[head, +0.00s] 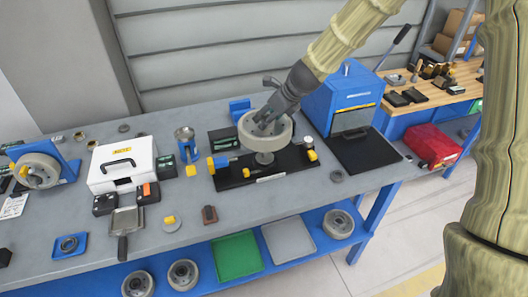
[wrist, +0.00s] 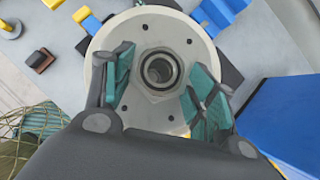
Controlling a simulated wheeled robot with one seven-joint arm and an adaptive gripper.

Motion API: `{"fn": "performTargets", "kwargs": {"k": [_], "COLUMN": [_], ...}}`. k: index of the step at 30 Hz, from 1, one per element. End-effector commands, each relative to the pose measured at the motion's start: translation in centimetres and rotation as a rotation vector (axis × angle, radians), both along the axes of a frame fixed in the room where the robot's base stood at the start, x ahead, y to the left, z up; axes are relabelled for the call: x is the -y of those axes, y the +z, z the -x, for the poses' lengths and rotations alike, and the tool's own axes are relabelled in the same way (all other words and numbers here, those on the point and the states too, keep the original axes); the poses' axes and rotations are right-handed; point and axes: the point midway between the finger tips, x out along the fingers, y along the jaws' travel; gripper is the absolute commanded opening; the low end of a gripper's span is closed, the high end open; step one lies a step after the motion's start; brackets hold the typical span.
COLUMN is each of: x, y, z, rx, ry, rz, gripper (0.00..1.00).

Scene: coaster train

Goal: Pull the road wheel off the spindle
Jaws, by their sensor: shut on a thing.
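The road wheel (head: 282,138) is a pale grey ring-shaped wheel, lying level above a black fixture base (head: 230,176) on the bench. In the wrist view the wheel (wrist: 178,28) shows several bolt holes and a round hub bore at its centre. My gripper (head: 266,124) reaches down onto the wheel from above. Its two teal-padded fingers (wrist: 155,88) sit on either side of the hub, shut on the wheel. A metal post, apparently the spindle (head: 264,158), shows under the wheel. Most of it is hidden, so I cannot tell how far the wheel sits on it.
A blue machine (head: 342,98) stands close right of the fixture. A white case (head: 122,164), another wheel on a blue stand (head: 38,171) and small parts stand left. Green (head: 238,256) and grey trays lie on the lower shelf.

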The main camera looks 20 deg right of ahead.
Motion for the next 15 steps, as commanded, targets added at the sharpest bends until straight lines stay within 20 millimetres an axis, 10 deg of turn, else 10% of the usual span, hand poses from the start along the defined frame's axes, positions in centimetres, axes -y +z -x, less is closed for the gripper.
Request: {"fn": "performTargets", "kwargs": {"k": [15], "x": [0.0], "y": [2.1], "z": [-0.3], "rx": [0.008], "ry": [0.0], "rz": [-0.001], "gripper": [0.0]}}
